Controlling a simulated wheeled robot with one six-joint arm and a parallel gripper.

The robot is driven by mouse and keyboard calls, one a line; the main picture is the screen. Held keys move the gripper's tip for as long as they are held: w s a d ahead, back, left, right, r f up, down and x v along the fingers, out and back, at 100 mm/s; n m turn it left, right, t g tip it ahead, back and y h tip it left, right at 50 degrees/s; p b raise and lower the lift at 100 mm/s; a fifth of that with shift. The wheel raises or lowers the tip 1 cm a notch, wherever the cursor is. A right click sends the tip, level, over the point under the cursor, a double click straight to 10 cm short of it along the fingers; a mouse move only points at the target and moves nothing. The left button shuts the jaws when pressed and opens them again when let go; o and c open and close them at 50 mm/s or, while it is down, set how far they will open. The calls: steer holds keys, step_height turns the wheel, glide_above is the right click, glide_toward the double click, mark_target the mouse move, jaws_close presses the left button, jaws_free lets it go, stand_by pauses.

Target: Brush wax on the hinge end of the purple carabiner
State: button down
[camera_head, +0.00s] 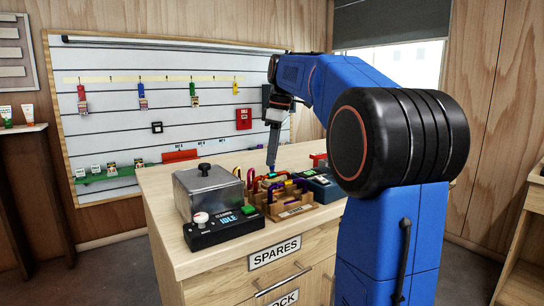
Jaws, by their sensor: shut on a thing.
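My gripper (271,167) points straight down over the bench, above a cardboard tray (296,211) of coloured carabiners. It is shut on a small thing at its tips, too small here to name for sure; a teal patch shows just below. A purple carabiner (303,185) stands at the right part of the tray, close to the gripper, partly hidden among the others. Its hinge end cannot be made out. I cannot tell whether the held thing touches any carabiner. No brush or wax can be clearly picked out.
A grey metal box (208,191) and a black unit reading IDLE (225,229) stand left of the tray. A dark blue-grey box (321,186) stands to its right, near my arm. The bench top (160,190) is clear at its left edge. A slatted wall board (150,100) is behind.

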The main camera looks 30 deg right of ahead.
steer(key=shift+r, duration=3.4)
steer(key=shift+s, duration=0.15)
